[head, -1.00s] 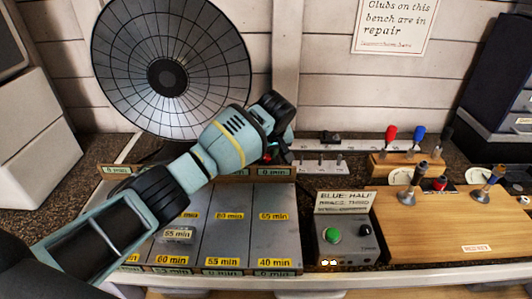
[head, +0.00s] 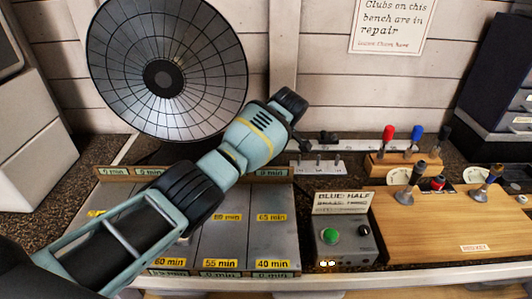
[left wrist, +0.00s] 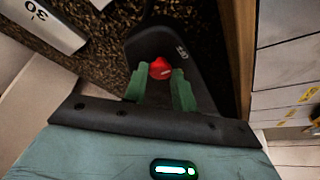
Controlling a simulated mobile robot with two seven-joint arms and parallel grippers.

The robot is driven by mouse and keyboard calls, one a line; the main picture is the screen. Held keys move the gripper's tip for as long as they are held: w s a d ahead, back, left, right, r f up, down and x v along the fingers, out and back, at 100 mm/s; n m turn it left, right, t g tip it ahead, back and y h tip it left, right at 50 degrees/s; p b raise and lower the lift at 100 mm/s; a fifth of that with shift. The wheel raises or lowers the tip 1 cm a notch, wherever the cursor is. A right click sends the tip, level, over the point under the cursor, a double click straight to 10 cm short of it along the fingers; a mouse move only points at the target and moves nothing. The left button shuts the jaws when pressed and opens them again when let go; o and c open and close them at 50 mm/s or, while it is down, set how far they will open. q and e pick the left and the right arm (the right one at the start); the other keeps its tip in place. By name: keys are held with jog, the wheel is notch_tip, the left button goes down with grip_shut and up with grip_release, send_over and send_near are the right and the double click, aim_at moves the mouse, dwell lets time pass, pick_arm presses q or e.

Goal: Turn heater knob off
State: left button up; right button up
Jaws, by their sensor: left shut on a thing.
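The heater (head: 205,50) is a round dark dish with a wire grille at the back left in the head view. Its red knob (left wrist: 160,68) sits on a black base (left wrist: 152,42) in the left wrist view, with a small pale label beside it that I cannot read. My left gripper (left wrist: 160,80) has its two green fingers on either side of the red knob and is shut on it. In the head view my left arm hides the knob and base. My right gripper is in neither view.
A grey tray with minute labels (head: 272,225) lies under my left arm. Right of it stand a control box with a green button (head: 331,236) and a wooden board (head: 440,225) holding upright clubs. A rack with red and blue grips (head: 405,162) stands behind.

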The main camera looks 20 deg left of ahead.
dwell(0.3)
pick_arm(q)
jog(key=o, duration=1)
jog(key=shift+v, duration=3.9)
jog(key=shift+f, duration=0.1)
